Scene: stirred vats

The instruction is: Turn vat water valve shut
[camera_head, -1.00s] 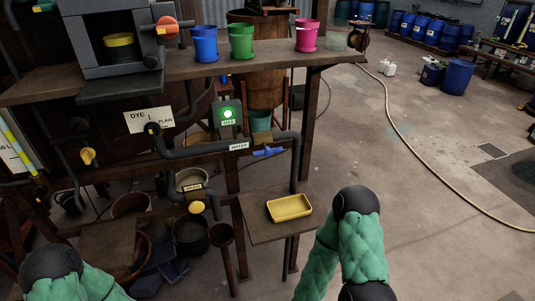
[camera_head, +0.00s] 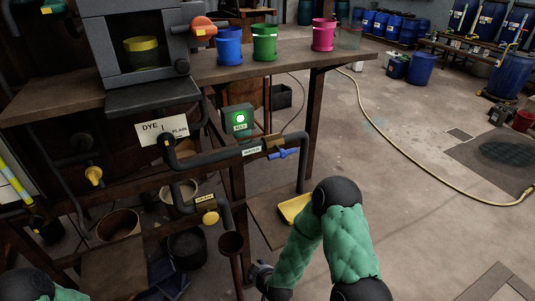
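The water valve has a blue handle (camera_head: 284,153) and a brass-coloured body (camera_head: 273,142) on a dark pipe with a white "WATER" label (camera_head: 257,150). The handle lies roughly along the pipe's run, slightly tilted. My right arm, in green sleeve, bends in front of the yellow tray. The grey end of that arm, my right gripper (camera_head: 261,274), shows only partly, low and well below the valve, touching nothing I can make out. Its fingers are too hidden to tell open from shut. Of my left arm only a piece shows at bottom left; its gripper is out of view.
A yellow tray (camera_head: 293,208) sits on a low shelf (camera_head: 266,217) below the valve, partly covered by my arm. A green-lit "MAX" box (camera_head: 239,119) is left of the valve. A "DRAIN" valve with a yellow knob (camera_head: 210,217) is lower left. Pots line the bench (camera_head: 290,58) above.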

